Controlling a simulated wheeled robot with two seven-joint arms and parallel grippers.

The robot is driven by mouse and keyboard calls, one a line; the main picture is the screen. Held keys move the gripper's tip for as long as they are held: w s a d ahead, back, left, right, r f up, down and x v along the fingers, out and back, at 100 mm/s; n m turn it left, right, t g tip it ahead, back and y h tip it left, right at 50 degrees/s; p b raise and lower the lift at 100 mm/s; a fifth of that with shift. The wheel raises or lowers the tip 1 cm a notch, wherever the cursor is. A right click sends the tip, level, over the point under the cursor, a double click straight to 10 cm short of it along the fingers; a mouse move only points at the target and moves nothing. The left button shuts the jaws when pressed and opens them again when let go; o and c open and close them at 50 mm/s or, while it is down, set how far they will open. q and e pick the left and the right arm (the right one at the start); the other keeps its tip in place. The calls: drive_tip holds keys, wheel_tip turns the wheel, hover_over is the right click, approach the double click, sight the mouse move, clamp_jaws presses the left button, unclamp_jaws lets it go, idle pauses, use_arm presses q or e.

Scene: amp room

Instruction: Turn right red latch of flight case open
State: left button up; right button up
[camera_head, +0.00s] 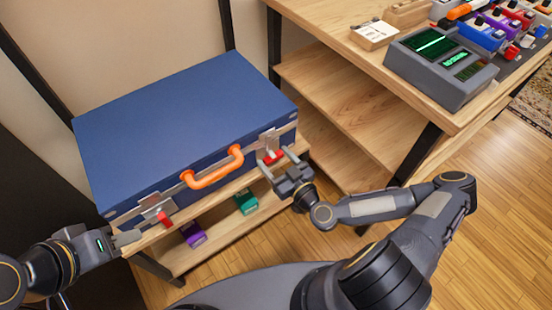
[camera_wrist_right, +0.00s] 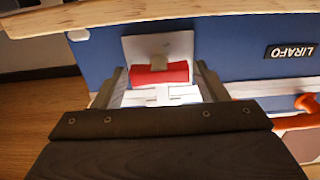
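The blue flight case (camera_head: 190,120) lies closed on a wooden shelf, with an orange handle (camera_head: 212,170) on its front. Its right red latch (camera_head: 272,156) sits on a metal plate near the case's right front corner. In the right wrist view the red latch (camera_wrist_right: 161,73) lies crosswise between my finger tips. My right gripper (camera_head: 283,168) is open around the latch, with its fingers on either side; contact cannot be told. The left red latch (camera_head: 166,219) is at the left front. My left gripper (camera_head: 130,237) is beside it, and its fingers are hard to make out.
A wooden table (camera_head: 345,45) at the right carries a grey device with a green screen (camera_head: 440,65) and several coloured pedals. A purple box (camera_head: 193,234) and a green box (camera_head: 246,201) stand on the lower shelf under the case.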

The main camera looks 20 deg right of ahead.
drive_tip(key=c, duration=0.7)
drive_tip(key=shift+m, duration=0.3)
drive_tip(key=m+b, duration=0.1)
drive_tip(key=m, duration=0.3)
drive_tip(key=m+b, duration=0.1)
drive_tip(key=m, duration=0.4)
drive_tip(key=shift+d+f+b, duration=0.1)
drive_tip(key=shift+b, duration=0.25)
drive_tip(key=m+b, duration=0.1)
drive_tip(key=m, duration=0.3)
drive_tip(key=shift+m+b, duration=0.45)
drive_tip(key=shift+m, duration=1.65)
